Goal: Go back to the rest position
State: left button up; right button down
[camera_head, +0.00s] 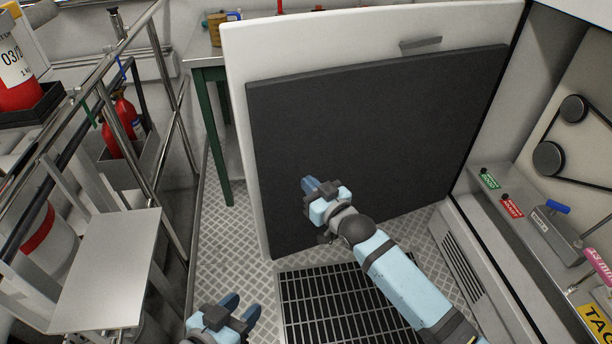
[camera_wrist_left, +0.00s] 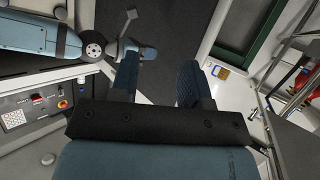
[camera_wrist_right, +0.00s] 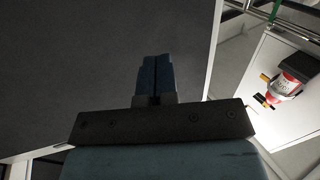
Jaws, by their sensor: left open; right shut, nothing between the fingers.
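My left gripper (camera_head: 240,314) is low at the bottom of the head view, over the metal floor. It is open and empty, and its two fingers (camera_wrist_left: 158,82) stand apart in the left wrist view. My right gripper (camera_head: 312,185) is in front of the dark panel of the open white door. Its fingers (camera_wrist_right: 155,78) are together with nothing between them in the right wrist view. My right arm reaches in from the lower right of the head view. I cannot tell whether the right fingertips touch the dark panel.
The open white door (camera_head: 238,60) with its dark panel (camera_head: 400,120) fills the middle. A floor grating (camera_head: 325,305) lies below. Metal railings (camera_head: 165,90) and a grey platform (camera_head: 110,265) stand left. A machine with valves and labels (camera_head: 490,178) stands right. A green-legged table (camera_head: 215,130) is behind.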

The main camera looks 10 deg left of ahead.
jog(key=s+a+p+v, duration=0.1)
jog(key=v, duration=0.7)
jog(key=shift+s+p, duration=0.3)
jog(key=shift+s, duration=0.15)
